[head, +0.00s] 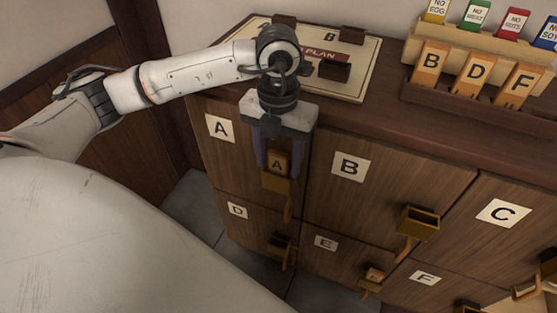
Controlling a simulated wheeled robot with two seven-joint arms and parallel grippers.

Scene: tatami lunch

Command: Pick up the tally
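An orange wooden tally marked A (277,162) stands in a small brass holder (277,184) on the door of locker A. My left gripper (278,162) points down from above, with one finger on each side of this tally. The fingers look very close to its edges, but I cannot tell whether they press on it. Tallies marked B (430,64), D (474,76) and F (518,86) stand in a dark wooden rack (455,100) on the cabinet top. My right gripper is not in view.
Locker doors B (380,190), C (515,245), D (232,230) and E (325,262) carry brass holders and handles. Locker E's holder has an orange piece (374,274) in it. A plan board (350,90) with dark blocks lies on top. Colored tags (477,14) stand behind the rack.

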